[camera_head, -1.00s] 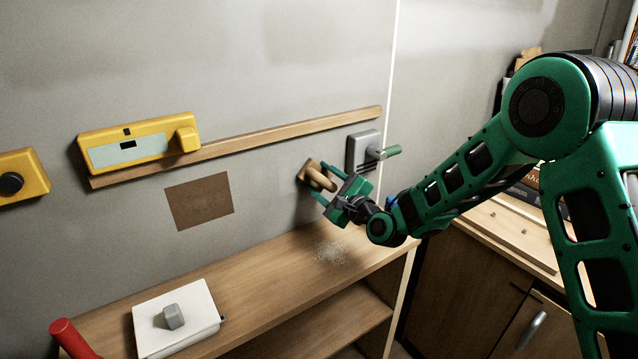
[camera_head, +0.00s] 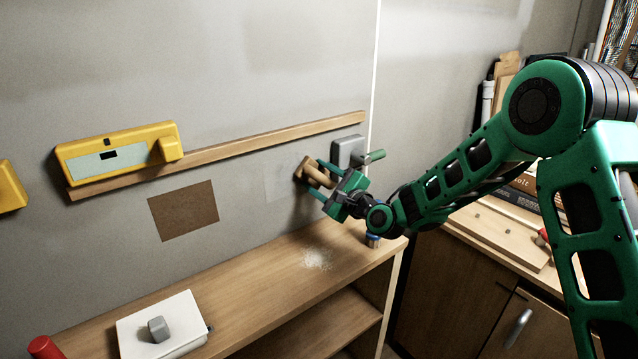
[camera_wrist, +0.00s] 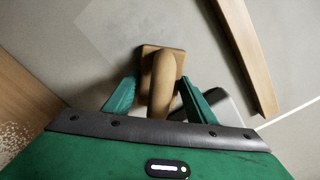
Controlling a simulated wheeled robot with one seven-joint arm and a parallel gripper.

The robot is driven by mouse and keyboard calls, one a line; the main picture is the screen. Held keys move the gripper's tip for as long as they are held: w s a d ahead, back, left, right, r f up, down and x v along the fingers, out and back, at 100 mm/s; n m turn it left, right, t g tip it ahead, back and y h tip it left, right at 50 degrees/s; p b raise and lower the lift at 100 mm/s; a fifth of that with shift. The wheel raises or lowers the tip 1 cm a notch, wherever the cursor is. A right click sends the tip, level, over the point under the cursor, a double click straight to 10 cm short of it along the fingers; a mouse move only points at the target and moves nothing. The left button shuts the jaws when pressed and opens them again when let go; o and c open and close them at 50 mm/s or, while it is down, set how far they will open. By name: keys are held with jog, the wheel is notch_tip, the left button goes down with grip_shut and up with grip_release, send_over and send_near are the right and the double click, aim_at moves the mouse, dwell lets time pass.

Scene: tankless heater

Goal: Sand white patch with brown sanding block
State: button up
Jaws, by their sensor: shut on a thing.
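The brown sanding block (camera_head: 304,168) is against the grey wall, and its rounded handle points out toward my gripper. My gripper (camera_head: 323,177) is shut on that handle, with a green finger on each side. The wrist view shows the block (camera_wrist: 163,60) with its flat base at the wall and the handle between the fingers (camera_wrist: 160,95). The white patch (camera_head: 281,186) is a faint, paler area on the wall, left of the block. In the wrist view the patch (camera_wrist: 120,30) spreads up and left from the block, which overlaps its edge and hides part of it.
A wooden rail (camera_head: 270,140) runs above, and a grey box with a green lever (camera_head: 350,150) is close right of the block. A brown sheet (camera_head: 184,210) is on the wall at left. White dust (camera_head: 317,258) lies on the wooden shelf (camera_head: 255,275) below.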

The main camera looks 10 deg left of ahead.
aim_at(311, 174)
jog(key=shift+a+r, duration=0.1)
jog(key=shift+r, duration=0.35)
jog(key=shift+s+a, duration=0.25)
jog(key=shift+c, duration=0.4)
jog(key=shift+s+a, duration=1.1)
jog(key=shift+s, duration=0.25)
jog(key=shift+s+a, duration=1.15)
jog(key=shift+s, duration=0.15)
jog(key=shift+s+a, duration=1.1)
jog(key=shift+s, duration=0.25)
jog(key=shift+w+r, duration=0.15)
jog(key=shift+r, duration=0.85)
jog(key=shift+w+d+r, duration=0.1)
jog(key=shift+w+d, duration=0.05)
jog(key=shift+w, duration=0.1)
jog(key=shift+c, duration=0.5)
jog(key=shift+w+d+f, duration=0.2)
jog(key=shift+w+d, duration=1.15)
jog(key=shift+w, duration=0.1)
jog(key=shift+w+d+r, duration=0.1)
jog(key=shift+w+d, duration=0.8)
jog(key=shift+w, duration=0.3)
jog(key=shift+w+d, duration=1.25)
jog(key=shift+w, duration=0.15)
